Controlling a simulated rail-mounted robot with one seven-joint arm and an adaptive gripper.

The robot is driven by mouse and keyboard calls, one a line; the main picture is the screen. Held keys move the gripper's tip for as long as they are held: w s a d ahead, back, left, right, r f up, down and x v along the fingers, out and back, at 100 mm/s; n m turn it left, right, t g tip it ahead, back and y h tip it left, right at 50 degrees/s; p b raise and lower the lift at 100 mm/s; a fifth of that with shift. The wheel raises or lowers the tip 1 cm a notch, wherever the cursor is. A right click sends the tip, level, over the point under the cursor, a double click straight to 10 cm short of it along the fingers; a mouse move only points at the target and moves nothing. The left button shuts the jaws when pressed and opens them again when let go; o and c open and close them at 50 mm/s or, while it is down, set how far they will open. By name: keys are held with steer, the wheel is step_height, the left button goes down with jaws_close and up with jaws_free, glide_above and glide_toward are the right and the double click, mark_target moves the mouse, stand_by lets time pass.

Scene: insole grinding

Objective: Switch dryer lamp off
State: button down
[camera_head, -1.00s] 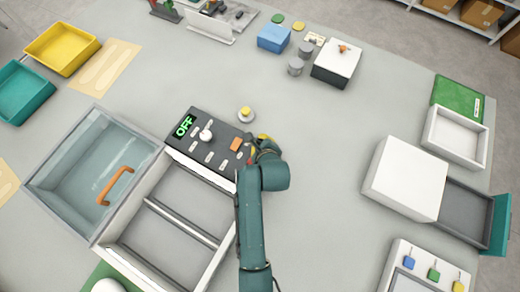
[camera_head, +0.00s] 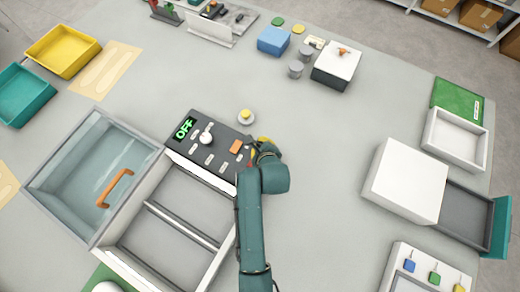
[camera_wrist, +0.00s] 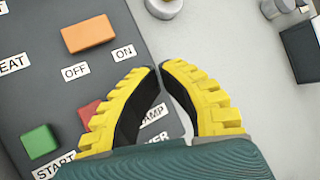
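In the wrist view the orange switch (camera_wrist: 89,34) sits above "OFF" and "ON" labels. A label ending in "AMP" (camera_wrist: 153,115) is partly hidden by my finger. My gripper (camera_wrist: 160,67) has yellow-and-black fingers with tips nearly together and nothing between them. It hovers over the panel's right edge, right of the orange switch; contact cannot be told.
A red button (camera_wrist: 89,112) and a green START button (camera_wrist: 40,141) are left of my fingers. A small dish with a yellow top (camera_head: 246,116) stands behind the panel. A glass lid with an orange handle (camera_head: 115,188) is left.

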stand_by(0.3)
steer(key=shift+f, duration=0.45)
steer(key=shift+f, duration=0.3)
steer(key=shift+r, duration=0.1)
stand_by(0.3)
steer(key=shift+r+p, duration=0.65)
steer(key=shift+p, duration=0.1)
step_height(320, 180, up, 6)
steer(key=p, duration=0.6)
steer(key=shift+r, duration=0.1)
